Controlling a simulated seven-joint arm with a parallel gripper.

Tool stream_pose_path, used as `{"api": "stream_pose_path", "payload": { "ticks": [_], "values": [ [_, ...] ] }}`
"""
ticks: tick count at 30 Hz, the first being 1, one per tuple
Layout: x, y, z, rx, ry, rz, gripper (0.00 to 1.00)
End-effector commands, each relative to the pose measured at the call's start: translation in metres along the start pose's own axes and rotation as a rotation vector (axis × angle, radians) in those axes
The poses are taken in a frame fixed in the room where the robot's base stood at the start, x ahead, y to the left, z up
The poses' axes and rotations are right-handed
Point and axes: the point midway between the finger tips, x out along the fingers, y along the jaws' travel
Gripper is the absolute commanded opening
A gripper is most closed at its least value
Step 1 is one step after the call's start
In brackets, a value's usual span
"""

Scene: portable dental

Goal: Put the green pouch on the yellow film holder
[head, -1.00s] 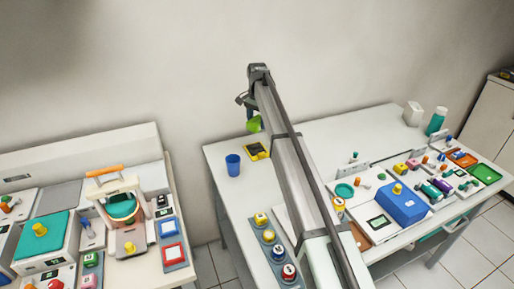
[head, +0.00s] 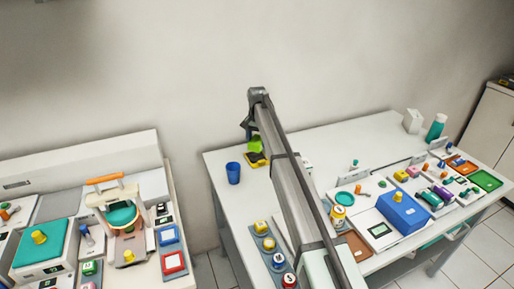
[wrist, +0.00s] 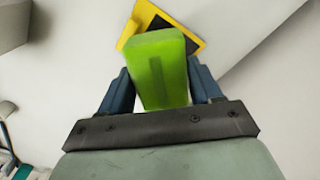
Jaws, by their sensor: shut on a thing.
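The green pouch (wrist: 158,75) is between the two dark blue fingers of my gripper (wrist: 160,88) in the wrist view, and the gripper is shut on it. In the head view the pouch (head: 255,143) shows at the end of my arm, just above the yellow film holder (head: 250,159). The film holder (wrist: 201,44) has a yellow frame with a dark inset and lies on the white table beyond the pouch in the wrist view. The pouch hides part of it. I cannot tell whether the two touch. My gripper (head: 250,135) is partly hidden in the head view.
A blue cup (head: 233,173) stands left of the film holder on the white table (head: 222,158). My arm crosses the middle of the table. A blue box (head: 402,210) and several small items stand to the right. A second table on the left holds several devices.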

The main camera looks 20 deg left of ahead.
Motion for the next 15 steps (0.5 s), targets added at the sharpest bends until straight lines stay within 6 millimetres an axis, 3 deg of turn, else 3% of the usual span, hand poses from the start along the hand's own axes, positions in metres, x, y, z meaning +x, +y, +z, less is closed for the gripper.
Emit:
{"api": "stream_pose_path", "payload": {
  "ticks": [9, 15],
  "values": [
    [0.034, 0.0, 0.0, 0.001, 0.0, 0.0, 0.33],
    [0.035, 0.0, 0.0, 0.001, 0.0, 0.0, 0.33]
  ]
}}
